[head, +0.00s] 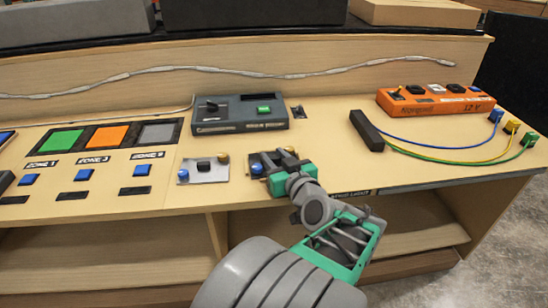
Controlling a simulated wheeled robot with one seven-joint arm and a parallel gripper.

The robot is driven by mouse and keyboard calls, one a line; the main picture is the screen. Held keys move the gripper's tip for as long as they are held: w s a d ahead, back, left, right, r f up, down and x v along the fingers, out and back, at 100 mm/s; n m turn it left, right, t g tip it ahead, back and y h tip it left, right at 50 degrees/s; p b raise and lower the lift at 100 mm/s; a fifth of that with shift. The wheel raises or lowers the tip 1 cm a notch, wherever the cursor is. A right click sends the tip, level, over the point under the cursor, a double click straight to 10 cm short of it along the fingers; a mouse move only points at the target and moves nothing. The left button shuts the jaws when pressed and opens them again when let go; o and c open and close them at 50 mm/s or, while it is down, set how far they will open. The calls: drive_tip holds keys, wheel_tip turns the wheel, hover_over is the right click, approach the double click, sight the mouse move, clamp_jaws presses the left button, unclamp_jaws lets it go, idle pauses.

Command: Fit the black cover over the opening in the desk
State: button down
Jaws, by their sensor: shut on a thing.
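My gripper (281,163) reaches over the front part of the desk (335,165) in the head view, right of the middle. It is shut on a dark piece, which looks like the black cover (267,160). The fingers hide much of this piece, and I cannot tell whether it touches the desk. A blue knob (257,169) and a yellow knob show close beside the fingers. I cannot make out the opening clearly. A small dark spot with a light edge (299,112) lies on the desk behind the gripper.
A metal plate with knobs (203,170) is just left of the gripper. A grey console box (240,115) stands behind. A black block (367,131) with blue, yellow and green wires lies to the right, before an orange power box (435,100). Coloured zone panels (108,136) are at left.

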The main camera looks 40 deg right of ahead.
drive_tip(key=c, duration=0.9)
unclamp_jaws()
drive_tip(key=v, duration=0.7)
drive_tip(key=shift+d+p, duration=0.15)
drive_tip(key=shift+p, duration=0.25)
drive_tip(key=shift+s+a, duration=0.3)
drive_tip(key=shift+s, duration=0.1)
